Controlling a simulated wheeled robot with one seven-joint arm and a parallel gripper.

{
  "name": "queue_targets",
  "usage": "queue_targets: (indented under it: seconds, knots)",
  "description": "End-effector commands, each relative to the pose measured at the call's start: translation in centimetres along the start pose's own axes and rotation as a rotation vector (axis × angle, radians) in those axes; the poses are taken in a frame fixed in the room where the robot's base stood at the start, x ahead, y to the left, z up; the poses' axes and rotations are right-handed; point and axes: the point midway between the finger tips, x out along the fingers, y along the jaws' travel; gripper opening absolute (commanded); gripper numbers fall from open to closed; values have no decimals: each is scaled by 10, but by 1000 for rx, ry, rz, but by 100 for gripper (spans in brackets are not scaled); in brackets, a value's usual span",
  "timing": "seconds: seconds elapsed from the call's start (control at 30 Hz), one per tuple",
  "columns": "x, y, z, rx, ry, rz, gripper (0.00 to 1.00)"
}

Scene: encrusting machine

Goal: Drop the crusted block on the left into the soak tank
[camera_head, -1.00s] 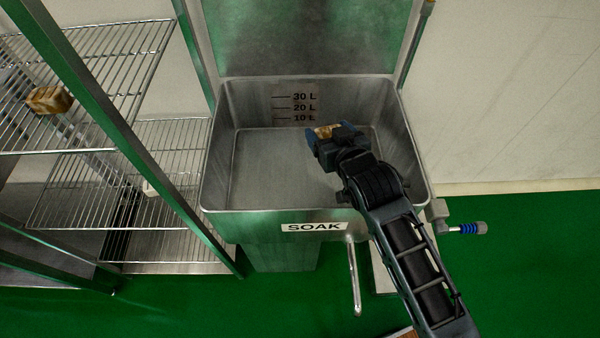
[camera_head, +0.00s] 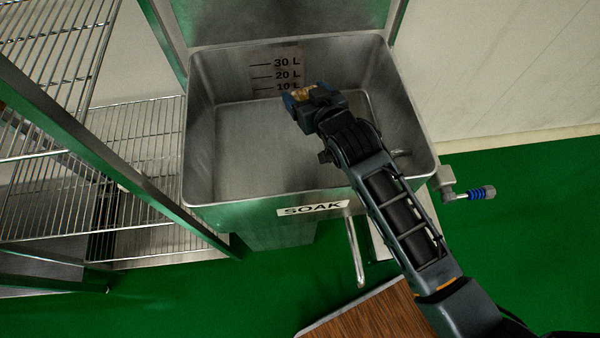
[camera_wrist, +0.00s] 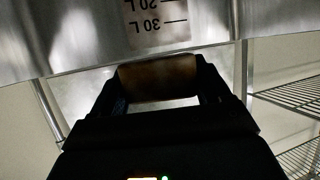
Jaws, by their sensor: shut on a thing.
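My gripper (camera_head: 301,94) is over the steel soak tank (camera_head: 205,165), which carries a SOAK label on its front and litre marks on its back wall. It is shut on a brown and tan crusted block (camera_head: 304,91), mostly hidden by the jaws in the head view. In the wrist view the block (camera_wrist: 158,78) lies crosswise between the two fingers, with the tank's marked wall (camera_wrist: 158,22) beyond it. The block appears above the tank floor; its exact height is hard to tell.
A wire rack (camera_head: 150,140) stands close on the tank's left. A lever handle (camera_head: 355,250) hangs at the tank's front, and a blue-banded valve handle (camera_head: 473,193) sticks out at its right. A wooden top (camera_head: 370,315) is at the bottom. Green floor (camera_head: 530,240) is clear at right.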

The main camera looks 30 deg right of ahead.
Motion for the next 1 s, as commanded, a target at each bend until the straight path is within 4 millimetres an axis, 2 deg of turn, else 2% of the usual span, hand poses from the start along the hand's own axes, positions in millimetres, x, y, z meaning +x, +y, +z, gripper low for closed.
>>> queue_targets:
  seconds: [0.1, 0.37, 0.4, 0.6, 0.87, 1.0]
  knots:
    - [3, 0, 8, 0, 1, 0, 44]
    - [3, 0, 7, 0, 1, 0, 44]
    - [3, 0, 7, 0, 2, 0, 79]
    - [3, 0, 7, 0, 1, 0, 98]
    - [3, 0, 7, 0, 1, 0, 100]
    - [-1, 0, -3, 0, 4, -1, 100]
